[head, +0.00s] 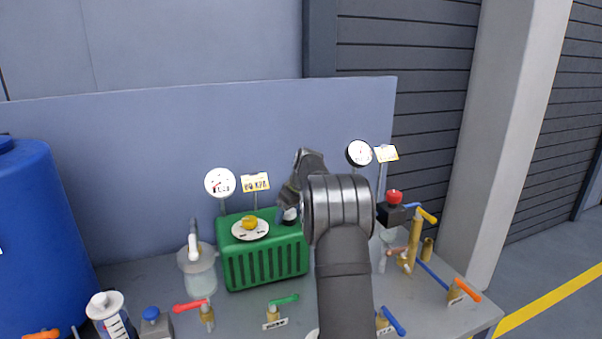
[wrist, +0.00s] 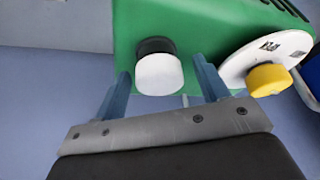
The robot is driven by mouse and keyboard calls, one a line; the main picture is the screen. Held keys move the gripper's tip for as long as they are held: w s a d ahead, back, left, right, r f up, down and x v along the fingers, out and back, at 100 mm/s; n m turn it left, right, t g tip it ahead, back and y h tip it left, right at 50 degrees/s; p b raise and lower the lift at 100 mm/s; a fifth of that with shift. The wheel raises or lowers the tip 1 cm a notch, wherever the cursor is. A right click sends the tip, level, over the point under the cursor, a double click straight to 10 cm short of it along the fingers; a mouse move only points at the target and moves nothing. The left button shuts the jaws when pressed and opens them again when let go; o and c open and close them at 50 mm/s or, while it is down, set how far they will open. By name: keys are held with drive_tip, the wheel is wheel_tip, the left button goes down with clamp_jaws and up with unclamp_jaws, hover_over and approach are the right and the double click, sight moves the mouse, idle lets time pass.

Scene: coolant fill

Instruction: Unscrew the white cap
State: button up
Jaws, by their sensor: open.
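The white cap (wrist: 160,74) sits on a short black neck (wrist: 155,45) on the green ribbed box (head: 265,262). In the head view the cap (head: 290,214) is mostly hidden by my gripper (head: 287,203). In the wrist view my gripper (wrist: 162,68) is open, with one blue-grey finger on each side of the cap. Gaps show between the cap and both fingers, so it is not held. The exact depth of the fingertips along the cap is hard to tell.
A yellow knob (head: 249,222) on a white round dial stands beside the cap on the box. Gauges (head: 219,182) and a yellow label (head: 255,182) stand behind. Valves with red (head: 191,305), green (head: 284,300) and blue handles line the bench front. A blue tank (head: 25,240) is at left.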

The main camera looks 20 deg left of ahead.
drive_tip(key=m+t, duration=0.1)
drive_tip(key=m, duration=0.1)
drive_tip(key=shift+m, duration=0.3)
drive_tip(key=a+v, duration=0.1)
drive_tip(key=v, duration=1.6)
drive_tip(key=x, duration=1.6)
drive_tip(key=shift+w+d+f, duration=0.15)
drive_tip(key=shift+d+f, duration=0.05)
drive_tip(key=shift+f, duration=0.15)
drive_tip(key=c, duration=1.1)
drive_tip(key=shift+r+n+g, duration=0.1)
drive_tip(key=shift+n+g, duration=0.6)
drive_tip(key=shift+n, duration=1.1)
